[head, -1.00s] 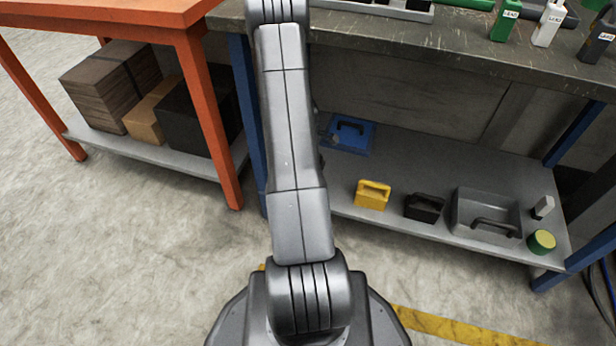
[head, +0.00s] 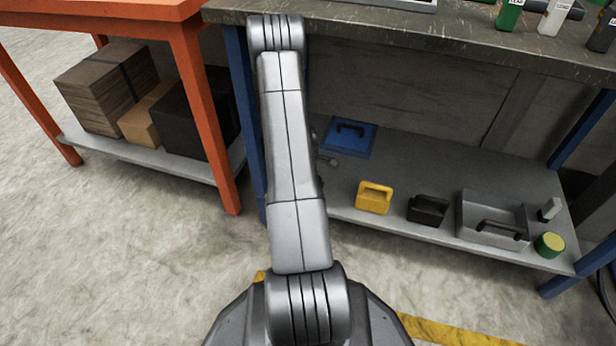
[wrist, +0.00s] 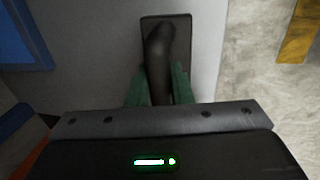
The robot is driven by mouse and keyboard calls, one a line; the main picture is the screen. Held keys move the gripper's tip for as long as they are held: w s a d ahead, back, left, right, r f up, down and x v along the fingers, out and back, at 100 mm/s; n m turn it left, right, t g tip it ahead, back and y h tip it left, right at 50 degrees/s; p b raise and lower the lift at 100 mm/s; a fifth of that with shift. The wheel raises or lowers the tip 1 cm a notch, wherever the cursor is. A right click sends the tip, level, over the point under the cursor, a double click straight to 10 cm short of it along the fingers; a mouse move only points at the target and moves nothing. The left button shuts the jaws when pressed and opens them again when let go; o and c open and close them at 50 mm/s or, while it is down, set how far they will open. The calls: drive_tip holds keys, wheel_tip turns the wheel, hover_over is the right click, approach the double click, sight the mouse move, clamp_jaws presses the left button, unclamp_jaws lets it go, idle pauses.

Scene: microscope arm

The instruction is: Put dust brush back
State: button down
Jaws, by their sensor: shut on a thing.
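In the wrist view, my gripper (wrist: 160,88) has its two green fingers closed around a dark, rounded, elongated thing (wrist: 158,62), which I take to be the dust brush. Its bristles cannot be made out. Just beyond it is a dark rectangular piece (wrist: 180,24) against the pale grey surface; I cannot tell whether the brush touches it. In the head view my arm hides the gripper and the brush.
The workbench's grey lower shelf (head: 450,168) carries a blue tray (head: 349,138), a yellow box (head: 374,197), a black box (head: 428,209), a grey bin (head: 492,222) and a green-yellow tin (head: 550,244). An orange table (head: 192,80) stands left, with cartons beneath.

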drive_tip(key=c, duration=1.3)
unclamp_jaws()
drive_tip(key=shift+f, duration=0.1)
wheel_tip(320, 180, up, 12)
drive_tip(key=s+p, duration=0.2)
drive_tip(key=p, duration=0.3)
drive_tip(key=shift+a, duration=0.4)
drive_tip(key=shift+s, duration=0.1)
